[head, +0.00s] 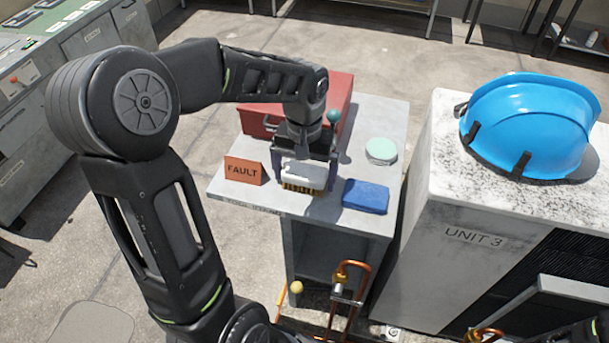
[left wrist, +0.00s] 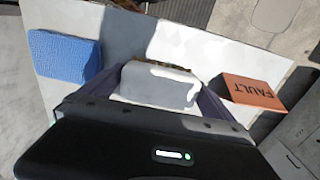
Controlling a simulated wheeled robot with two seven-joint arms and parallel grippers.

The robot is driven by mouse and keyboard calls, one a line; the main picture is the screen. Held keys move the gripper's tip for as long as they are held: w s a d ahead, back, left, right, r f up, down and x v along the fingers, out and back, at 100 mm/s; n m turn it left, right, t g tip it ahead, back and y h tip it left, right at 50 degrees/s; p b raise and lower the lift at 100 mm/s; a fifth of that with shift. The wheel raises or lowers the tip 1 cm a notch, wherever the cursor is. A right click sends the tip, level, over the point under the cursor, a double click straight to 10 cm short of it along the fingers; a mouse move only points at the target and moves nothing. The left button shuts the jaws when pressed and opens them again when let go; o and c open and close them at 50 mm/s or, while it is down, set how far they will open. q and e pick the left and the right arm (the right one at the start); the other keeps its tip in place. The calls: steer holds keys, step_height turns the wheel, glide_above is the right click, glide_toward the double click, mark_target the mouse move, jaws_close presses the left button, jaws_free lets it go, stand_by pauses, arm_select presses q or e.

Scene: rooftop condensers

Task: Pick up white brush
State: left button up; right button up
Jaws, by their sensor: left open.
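The white brush (head: 303,175) stands on the grey cabinet top (head: 240,198), with its tan bristles showing along the lower front edge. My left gripper (head: 304,168) is directly over it, pointing down, with its fingers at the two ends of the brush. The left wrist view shows the brush (left wrist: 158,85) between the two open fingers (left wrist: 158,97). I cannot tell whether the fingers touch it. Part of the brush top is hidden by the gripper in the head view. My right gripper does not show.
An orange FAULT sign (head: 243,170) is left of the brush, a blue sponge (head: 365,196) right of it. A red toolbox (head: 345,98) and a pale green round item (head: 381,151) are behind. The UNIT 3 condenser (head: 455,200) bears a blue helmet (head: 528,122).

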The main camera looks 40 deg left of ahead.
mark_target(304, 170)
arm_select(q)
steer(key=shift+c, duration=0.2)
steer(key=c, duration=1.1)
steer(key=shift+r, duration=0.15)
step_height(304, 170, up, 10)
steer(key=shift+f+b, duration=0.1)
steer(key=shift+b, duration=0.2)
steer(key=o, duration=0.9)
steer(key=c, duration=1)
steer(key=shift+o, duration=0.2)
